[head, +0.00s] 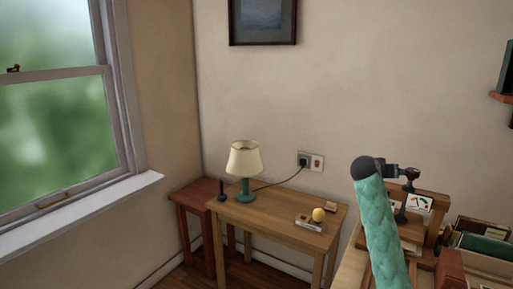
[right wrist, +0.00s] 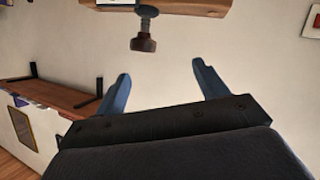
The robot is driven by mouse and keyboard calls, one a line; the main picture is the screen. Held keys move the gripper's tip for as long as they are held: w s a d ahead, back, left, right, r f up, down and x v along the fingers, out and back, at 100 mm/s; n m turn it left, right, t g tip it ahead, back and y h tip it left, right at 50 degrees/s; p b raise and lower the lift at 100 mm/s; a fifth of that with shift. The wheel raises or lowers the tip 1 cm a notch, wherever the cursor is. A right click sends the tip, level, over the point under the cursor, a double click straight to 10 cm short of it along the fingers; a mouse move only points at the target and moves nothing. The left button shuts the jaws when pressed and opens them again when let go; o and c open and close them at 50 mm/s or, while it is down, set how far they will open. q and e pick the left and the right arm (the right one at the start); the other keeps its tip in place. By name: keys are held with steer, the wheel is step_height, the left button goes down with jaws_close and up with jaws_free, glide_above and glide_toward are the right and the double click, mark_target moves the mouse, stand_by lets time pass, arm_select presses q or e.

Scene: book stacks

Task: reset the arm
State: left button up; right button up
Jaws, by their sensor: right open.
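My right gripper (right wrist: 162,82) shows in the right wrist view with its two blue fingers spread wide. It is open, with only bare wall between the fingers. A dark screw knob (right wrist: 143,42) under a wooden piece (right wrist: 185,6) hangs above and slightly left of the fingers, apart from them. In the head view a teal quilted sleeve (head: 379,225), which looks like my right arm, rises from the bottom right to a dark rounded end (head: 366,167). Dark parts reach right from that end, but I cannot make out the fingers there. My left gripper is not in view.
A small wooden table (head: 273,225) bears a teal lamp (head: 245,190) and a yellow ball (head: 318,214). A wooden stand (head: 431,205) and a box of books (head: 487,240) are at the right. A shelf with black bookends (right wrist: 62,92) is left in the wrist view.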

steer(key=s+a+f+n+y, duration=0.8)
steer(key=s+a+f+y, duration=0.2)
steer(key=s+a+f, duration=1.25)
steer(key=s+a+f+g, duration=0.2)
steer(key=s+f, duration=0.5)
steer(key=s, duration=0.6)
steer(key=s+a+f+g+y, duration=0.1)
steer(key=s+a+f+g, duration=0.1)
steer(key=s+f, duration=0.6)
steer(key=s+a+f+g+y, duration=0.1)
steer(key=s+a+f+g, duration=0.2)
steer(key=s, duration=1.5)
step_height(320, 180, down, 4)
steer(key=shift+a+f, duration=0.15)
steer(key=shift+a, duration=0.45)
